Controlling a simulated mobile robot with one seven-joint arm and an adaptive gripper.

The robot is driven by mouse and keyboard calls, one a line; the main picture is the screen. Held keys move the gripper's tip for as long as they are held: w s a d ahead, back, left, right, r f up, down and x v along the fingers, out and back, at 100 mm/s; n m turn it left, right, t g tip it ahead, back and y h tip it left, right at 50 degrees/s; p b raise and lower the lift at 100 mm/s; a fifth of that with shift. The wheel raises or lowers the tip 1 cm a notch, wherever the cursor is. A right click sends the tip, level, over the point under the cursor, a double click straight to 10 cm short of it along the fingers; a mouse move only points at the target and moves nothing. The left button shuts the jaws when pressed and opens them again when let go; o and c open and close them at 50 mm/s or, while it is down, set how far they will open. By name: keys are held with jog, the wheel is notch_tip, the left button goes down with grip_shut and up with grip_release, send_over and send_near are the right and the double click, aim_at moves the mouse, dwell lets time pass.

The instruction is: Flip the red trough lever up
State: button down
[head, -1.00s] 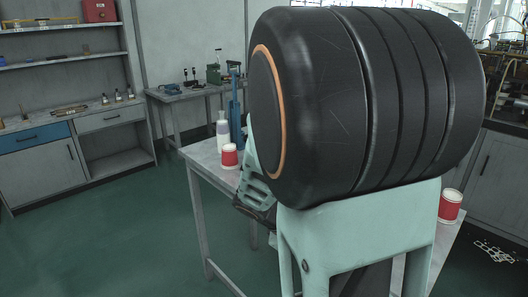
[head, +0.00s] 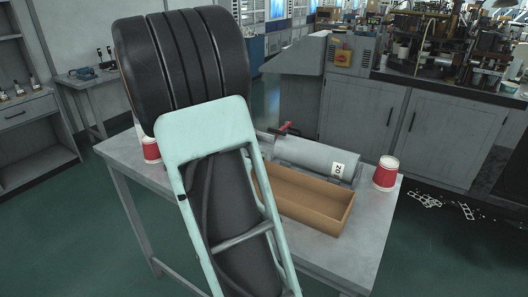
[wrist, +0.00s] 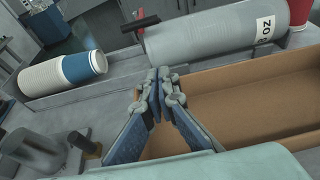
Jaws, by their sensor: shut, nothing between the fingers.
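The red lever (head: 287,128) shows at the left end of a grey cylinder (head: 318,159) marked 20, on the table, in the head view. In the wrist view the lever (wrist: 146,22) is a dark bar with a red part at the upper middle, beside the cylinder (wrist: 215,32). My gripper (wrist: 158,76) is shut and empty in the wrist view. Its fingertips appear below the lever in the picture, apart from it, near the left end of a brown open box (wrist: 240,105). My arm hides the gripper in the head view.
The box (head: 300,198) lies in front of the cylinder. Red-and-white cups stand at the table's right (head: 386,173) and left (head: 151,150). A stack of white and blue cups (wrist: 62,73) lies left of my gripper. Grey cabinets (head: 400,125) stand behind the table.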

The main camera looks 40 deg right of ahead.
jog(key=x, duration=0.7)
jog(key=shift+d, duration=0.25)
jog(key=shift+w+d+r+p, duration=0.2)
jog(key=shift+d+r+p, duration=0.2)
jog(key=shift+d+r, duration=0.2)
jog(key=shift+w+d+r+p, duration=0.2)
jog(key=shift+d+r+p, duration=0.2)
jog(key=shift+d+r, duration=0.15)
jog(key=shift+w+d+r, duration=0.1)
jog(key=shift+d+r, duration=0.15)
jog(key=shift+r, duration=0.1)
jog(key=shift+r+p, duration=0.15)
jog(key=shift+p, duration=0.2)
jog(key=shift+r+y+p, duration=0.3)
jog(key=shift+p, duration=0.5)
